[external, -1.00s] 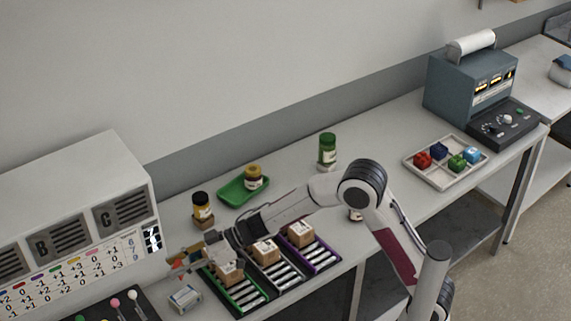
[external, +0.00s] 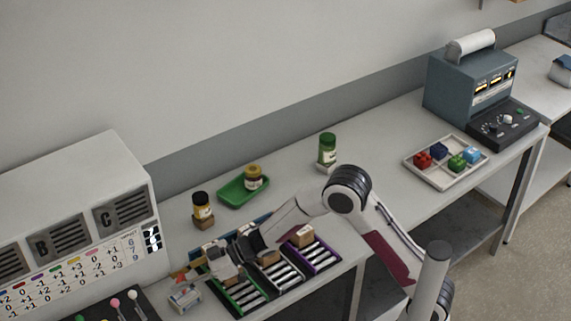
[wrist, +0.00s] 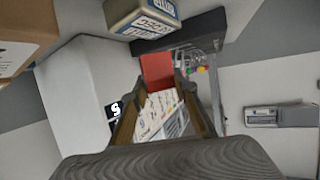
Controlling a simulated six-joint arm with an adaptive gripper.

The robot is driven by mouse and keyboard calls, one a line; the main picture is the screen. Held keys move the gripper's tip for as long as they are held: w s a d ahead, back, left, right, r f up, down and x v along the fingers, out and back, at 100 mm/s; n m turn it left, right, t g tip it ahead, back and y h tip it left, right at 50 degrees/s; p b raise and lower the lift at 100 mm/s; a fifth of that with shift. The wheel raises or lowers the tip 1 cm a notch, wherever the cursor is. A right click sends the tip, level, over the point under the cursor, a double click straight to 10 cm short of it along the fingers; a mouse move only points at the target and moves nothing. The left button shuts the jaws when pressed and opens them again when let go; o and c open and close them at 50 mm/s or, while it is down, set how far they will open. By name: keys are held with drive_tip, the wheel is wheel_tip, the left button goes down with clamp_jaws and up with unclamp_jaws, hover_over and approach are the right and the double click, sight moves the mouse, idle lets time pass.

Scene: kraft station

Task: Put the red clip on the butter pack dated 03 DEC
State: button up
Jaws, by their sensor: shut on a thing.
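My gripper (external: 185,274) is over the near left part of the bench, close above a small whitish pack (external: 184,298). In the wrist view its two brown fingers (wrist: 165,100) flank a flat red piece, which looks like the red clip (wrist: 157,70); the gripper is shut on it. In the external view the red clip (external: 180,277) shows only as a small reddish patch. Pale printed faces (wrist: 165,116) show between the fingers, too small to read.
Brown boxes (external: 303,236) sit on roller lanes right of my gripper. A jar (external: 202,206) stands behind it, near a green tray (external: 232,194). A white cabinet (external: 105,195) stands left. A divided tray (external: 413,169) of coloured pieces lies far right; bench before it is clear.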

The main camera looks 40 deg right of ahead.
drive_tip(key=shift+f, duration=1.5)
drive_tip(key=shift+f, duration=0.1)
drive_tip(key=o, duration=0.8)
drive_tip(key=shift+o, duration=0.2)
drive_tip(key=v, duration=1.2)
drive_tip(key=shift+r, duration=0.2)
drive_tip(key=shift+w, duration=0.1)
